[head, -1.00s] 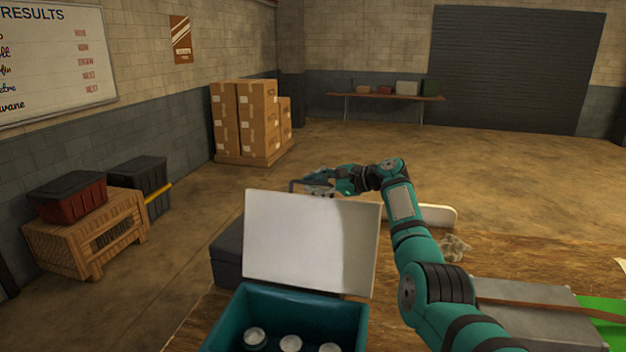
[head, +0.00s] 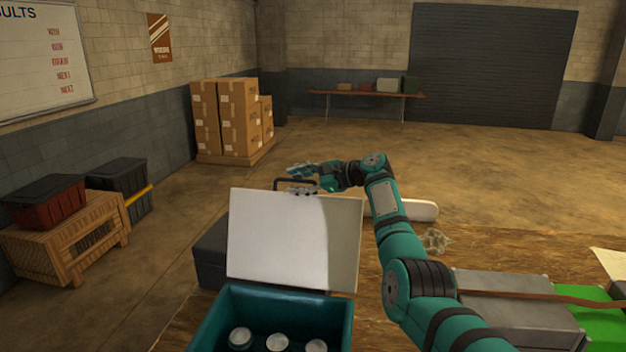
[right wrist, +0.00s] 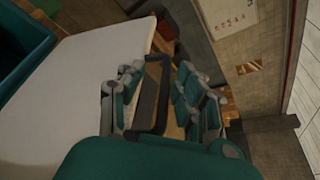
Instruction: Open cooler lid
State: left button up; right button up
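The teal cooler (head: 337,322) stands at the bottom of the head view with its lid (head: 295,240) raised, close to upright, its white inner face towards me. Round pale tops (head: 277,342) show inside the cooler. A dark handle (head: 279,183) sticks up from the lid's top edge. My right gripper (head: 299,179) is at that handle, behind the lid's top edge. In the right wrist view the gripper (right wrist: 158,97) has its fingers spread, with the dark handle (right wrist: 154,85) between them and gaps beside it. My left gripper is not in view.
A dark box (head: 209,255) stands behind the cooler on the left. A grey case (head: 515,300), a green item (head: 605,325) and a crumpled clear item (head: 436,241) lie on the wooden surface at right. Crates and stacked cartons (head: 232,120) stand by the wall; the floor beyond is open.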

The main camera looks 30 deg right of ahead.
jog(key=v, duration=1.1)
jog(key=shift+s, duration=0.15)
jog(key=shift+d+r, duration=0.15)
